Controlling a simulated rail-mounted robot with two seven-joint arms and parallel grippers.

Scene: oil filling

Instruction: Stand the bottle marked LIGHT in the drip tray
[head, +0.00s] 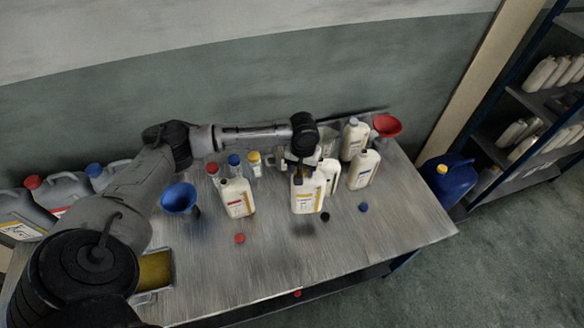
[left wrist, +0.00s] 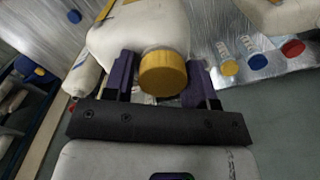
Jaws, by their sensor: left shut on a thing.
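My left gripper (head: 300,172) is shut on a cream bottle (head: 306,196) with a red and yellow label. In the left wrist view its purple finger pads (left wrist: 160,82) sit either side of the neck, below a yellow cap (left wrist: 162,74). The bottle looks upright, and a dark shadow lies on the bench in front of it. I cannot read LIGHT on any bottle. A shallow metal tray (head: 168,272) with yellowish-brown oil, probably the drip tray, is at the front left, partly hidden by my left arm. My right gripper is not in view.
Cream bottles stand close right of the held one (head: 363,170) and to its left (head: 238,198). A blue funnel (head: 179,198) lies between these and the tray. Loose caps, one red (head: 239,238), dot the bench (head: 270,262). A red funnel (head: 387,125) is at the back right.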

